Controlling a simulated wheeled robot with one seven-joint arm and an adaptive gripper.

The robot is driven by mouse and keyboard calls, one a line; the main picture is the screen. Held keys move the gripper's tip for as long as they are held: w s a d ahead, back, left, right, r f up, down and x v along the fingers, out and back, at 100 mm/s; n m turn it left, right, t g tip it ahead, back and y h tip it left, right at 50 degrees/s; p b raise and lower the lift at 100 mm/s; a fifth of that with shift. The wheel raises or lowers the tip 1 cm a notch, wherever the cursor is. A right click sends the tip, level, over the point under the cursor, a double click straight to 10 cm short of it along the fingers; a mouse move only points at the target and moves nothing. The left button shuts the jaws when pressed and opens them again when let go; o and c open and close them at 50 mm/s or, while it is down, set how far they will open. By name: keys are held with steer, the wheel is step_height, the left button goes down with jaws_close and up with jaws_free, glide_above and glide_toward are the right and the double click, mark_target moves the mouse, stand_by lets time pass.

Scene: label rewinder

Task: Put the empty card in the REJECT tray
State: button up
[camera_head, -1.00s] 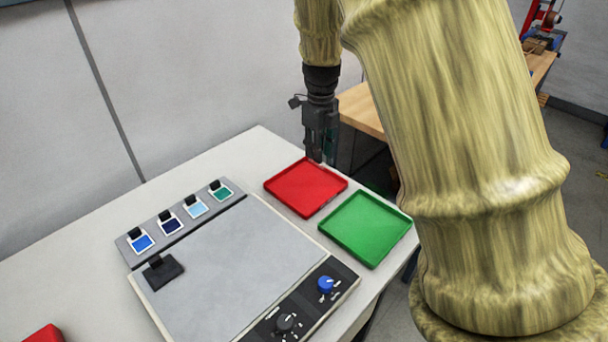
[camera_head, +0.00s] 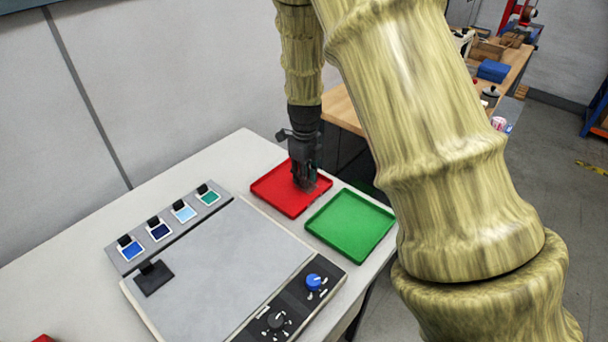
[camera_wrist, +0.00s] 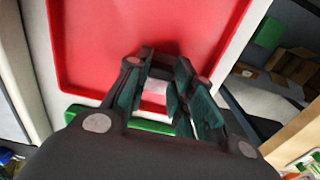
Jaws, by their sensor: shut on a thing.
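The red tray (camera_head: 275,202) lies on the light table beside a green tray (camera_head: 350,228); no REJECT lettering is readable. My gripper (camera_head: 306,184) points down over the right half of the red tray, low and close to its floor; whether it touches cannot be told. In the wrist view, the teal-padded fingers of my gripper (camera_wrist: 165,92) are close together over the red tray (camera_wrist: 90,45). They are shut on a small pale piece (camera_wrist: 156,87), which looks like part of the card. Most of it is hidden by the fingers.
A grey rack (camera_head: 130,262) at left holds several cards with coloured faces and black tabs. A dark square with a black tab (camera_head: 153,278) sits on the grey plate (camera_head: 215,265). A control panel with a blue knob (camera_head: 314,282) is at the front. A wooden bench (camera_head: 345,112) stands behind.

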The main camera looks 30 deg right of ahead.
steer(key=shift+r, duration=0.1)
steer(key=o, duration=0.8)
steer(key=shift+f, duration=0.25)
steer(key=shift+r, duration=0.2)
step_height(320, 180, up, 12)
steer(key=b, duration=0.1)
steer(key=shift+b, duration=0.4)
